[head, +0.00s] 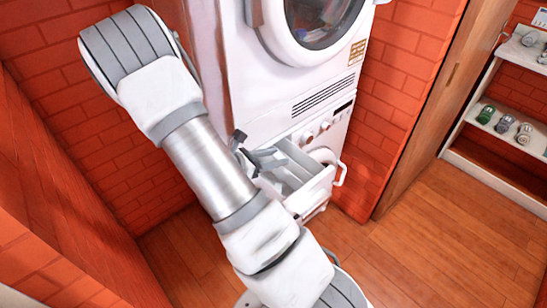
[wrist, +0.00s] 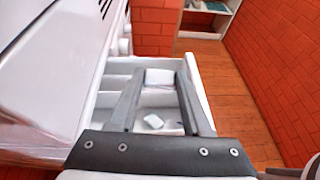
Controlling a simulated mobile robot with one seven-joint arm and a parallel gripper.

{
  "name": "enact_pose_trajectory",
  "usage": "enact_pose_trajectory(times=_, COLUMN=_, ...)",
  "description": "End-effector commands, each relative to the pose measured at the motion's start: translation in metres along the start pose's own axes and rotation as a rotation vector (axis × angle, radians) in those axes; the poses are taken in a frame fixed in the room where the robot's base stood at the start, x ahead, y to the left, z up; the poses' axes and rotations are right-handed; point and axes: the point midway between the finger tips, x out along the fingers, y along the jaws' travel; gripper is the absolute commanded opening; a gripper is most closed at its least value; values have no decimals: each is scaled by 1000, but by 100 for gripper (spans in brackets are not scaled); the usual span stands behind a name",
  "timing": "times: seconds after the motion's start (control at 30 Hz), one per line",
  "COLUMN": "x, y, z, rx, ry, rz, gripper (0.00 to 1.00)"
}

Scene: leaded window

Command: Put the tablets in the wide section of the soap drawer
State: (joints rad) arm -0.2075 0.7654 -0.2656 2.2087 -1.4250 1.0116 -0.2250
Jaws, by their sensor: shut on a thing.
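The soap drawer (head: 318,186) is pulled open from the lower white machine in the head view, and its white dividers show in the wrist view (wrist: 190,70). My gripper (head: 262,158) is over the drawer. In the wrist view my gripper (wrist: 160,75) is shut on a white tablet (wrist: 159,77), held between the fingertips above the drawer. Another white tablet (wrist: 153,121) lies in the near section of the drawer, seen between my fingers. That section's near part is hidden by my gripper. In the head view the tablets cannot be made out.
The machine with a round door (head: 315,25) stands above the drawer, its face close beside my gripper. A drawer handle (head: 341,172) sticks out at the front. A white shelf (head: 500,130) with several jars stands at the right. The wooden floor (head: 430,250) is clear.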

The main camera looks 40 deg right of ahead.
Motion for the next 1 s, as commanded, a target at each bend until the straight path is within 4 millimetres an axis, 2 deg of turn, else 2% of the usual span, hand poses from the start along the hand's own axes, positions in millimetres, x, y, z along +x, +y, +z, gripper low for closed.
enact_pose_trajectory(times=0.4, x=18, y=0, z=-46, rx=-2, ry=0, rz=2, gripper=0)
enact_pose_trajectory(times=0.53, x=21, y=1, z=-52, rx=-1, ry=0, rz=2, gripper=0)
enact_pose_trajectory(times=0.8, x=21, y=1, z=-51, rx=-1, ry=0, rz=2, gripper=0)
enact_pose_trajectory(times=0.83, x=21, y=1, z=-51, rx=-1, ry=0, rz=2, gripper=54)
enact_pose_trajectory(times=1.0, x=21, y=0, z=-51, rx=-1, ry=0, rz=2, gripper=84)
